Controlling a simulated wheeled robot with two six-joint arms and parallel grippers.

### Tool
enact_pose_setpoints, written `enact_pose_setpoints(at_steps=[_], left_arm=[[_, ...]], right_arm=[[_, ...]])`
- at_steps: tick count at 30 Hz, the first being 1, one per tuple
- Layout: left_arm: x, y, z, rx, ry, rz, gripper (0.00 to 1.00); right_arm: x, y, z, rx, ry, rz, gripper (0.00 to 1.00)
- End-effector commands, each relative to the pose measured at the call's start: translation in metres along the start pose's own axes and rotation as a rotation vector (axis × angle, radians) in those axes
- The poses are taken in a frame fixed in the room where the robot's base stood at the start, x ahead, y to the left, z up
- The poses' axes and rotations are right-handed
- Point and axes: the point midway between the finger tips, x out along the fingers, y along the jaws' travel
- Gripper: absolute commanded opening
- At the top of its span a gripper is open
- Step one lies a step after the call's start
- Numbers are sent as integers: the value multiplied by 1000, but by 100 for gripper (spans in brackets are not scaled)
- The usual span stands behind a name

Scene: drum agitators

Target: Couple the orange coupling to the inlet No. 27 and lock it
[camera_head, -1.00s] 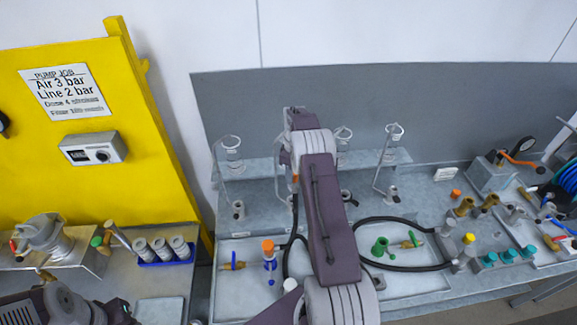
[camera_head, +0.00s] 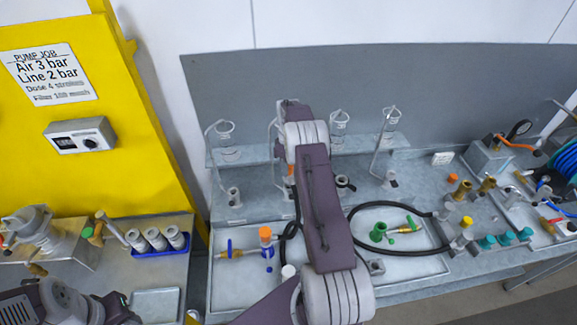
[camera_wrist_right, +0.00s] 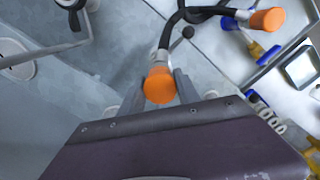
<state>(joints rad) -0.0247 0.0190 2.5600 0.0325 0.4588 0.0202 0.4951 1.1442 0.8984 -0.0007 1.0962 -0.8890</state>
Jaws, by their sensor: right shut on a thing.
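The orange coupling (camera_wrist_right: 158,86) sits between the two grey fingers of my right gripper (camera_wrist_right: 160,92) in the right wrist view. The gripper is shut on it, and a black hose runs from its far side. In the head view my right arm hides most of the gripper, and only a sliver of orange (camera_head: 291,171) shows beside it. Small grey inlet fittings stand on the bench shelf, one at the left (camera_head: 234,196) and one at the right (camera_head: 390,180). I cannot read their numbers, so I cannot tell which is No. 27. My left arm shows at the bottom left without its gripper.
Glass cylinders on stands (camera_head: 225,132) line the shelf. A tray (camera_head: 225,280) holds another orange-topped fitting (camera_head: 265,236). A green fitting (camera_head: 378,232) lies inside the black hose loop (camera_head: 400,265). Brass and teal fittings crowd the right. A yellow panel (camera_head: 70,130) stands left.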

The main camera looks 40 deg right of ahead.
Motion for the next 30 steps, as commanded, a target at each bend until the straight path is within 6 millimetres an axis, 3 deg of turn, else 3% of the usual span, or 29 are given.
enact_pose_setpoints(at_steps=[30], left_arm=[[9, 0, 1, 0, 0, 0, 36]], right_arm=[[15, 0, 0, 0, 0, 0, 0]])
